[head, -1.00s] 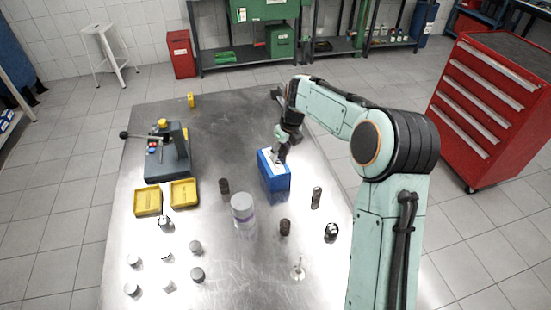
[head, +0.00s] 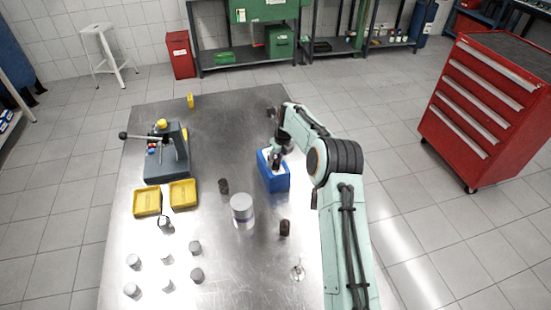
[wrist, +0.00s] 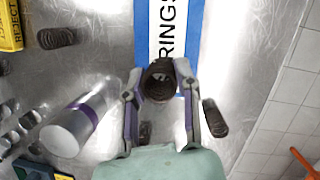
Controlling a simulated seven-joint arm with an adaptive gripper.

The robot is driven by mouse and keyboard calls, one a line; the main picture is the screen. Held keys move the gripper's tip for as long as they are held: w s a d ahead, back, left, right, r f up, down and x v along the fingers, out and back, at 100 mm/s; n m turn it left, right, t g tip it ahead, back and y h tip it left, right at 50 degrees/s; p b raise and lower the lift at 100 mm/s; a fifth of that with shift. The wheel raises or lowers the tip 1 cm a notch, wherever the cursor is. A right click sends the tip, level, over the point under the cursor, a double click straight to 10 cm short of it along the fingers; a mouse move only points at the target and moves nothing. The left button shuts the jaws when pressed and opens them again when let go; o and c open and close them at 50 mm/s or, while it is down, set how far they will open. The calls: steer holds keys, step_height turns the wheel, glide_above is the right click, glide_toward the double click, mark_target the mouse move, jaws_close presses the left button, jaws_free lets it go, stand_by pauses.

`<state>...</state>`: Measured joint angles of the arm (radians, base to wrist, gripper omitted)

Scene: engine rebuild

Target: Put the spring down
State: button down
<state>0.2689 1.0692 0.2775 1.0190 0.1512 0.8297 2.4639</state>
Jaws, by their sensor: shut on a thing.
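My gripper (wrist: 158,84) is shut on a dark coil spring (wrist: 160,76), seen nearly end-on between the fingers in the wrist view. The spring overlaps the near end of a blue box (wrist: 141,35) with a white label reading "RINGS", partly cut off. The head view shows my gripper (head: 277,157) at the blue box (head: 275,183); the held spring cannot be made out there. Whether the spring touches the box cannot be told.
A pale cylinder (head: 242,210) stands front-left of the box. Two yellow trays (head: 147,202) and a grey bench device (head: 167,160) are farther left. Several small metal parts (head: 196,275) stand at front left. The table's far middle (head: 230,125) is clear.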

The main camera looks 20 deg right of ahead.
steer(key=shift+f, duration=0.1)
steer(key=c, duration=0.8)
jaws_free()
steer(key=s+a+r+n, duration=0.1)
steer(key=s+r+n, duration=0.25)
steer(key=r, duration=0.45)
steer(key=s+a+r+n, duration=0.1)
steer(key=s+r+n, duration=0.1)
steer(key=s+r, duration=0.45)
steer(key=s+a+n+g, duration=0.1)
steer(key=s+a+n, duration=0.1)
steer(key=s+n, duration=1.1)
steer(key=s+a+r+n+g, duration=0.1)
steer(key=s+a+n+g, duration=0.1)
steer(key=s+n, duration=1.2)
steer(key=s+a, duration=0.1)
steer(key=s, duration=0.5)
steer(key=shift+s+a+r, duration=0.2)
steer(key=shift+a+r, duration=0.05)
steer(key=shift+a, duration=0.05)
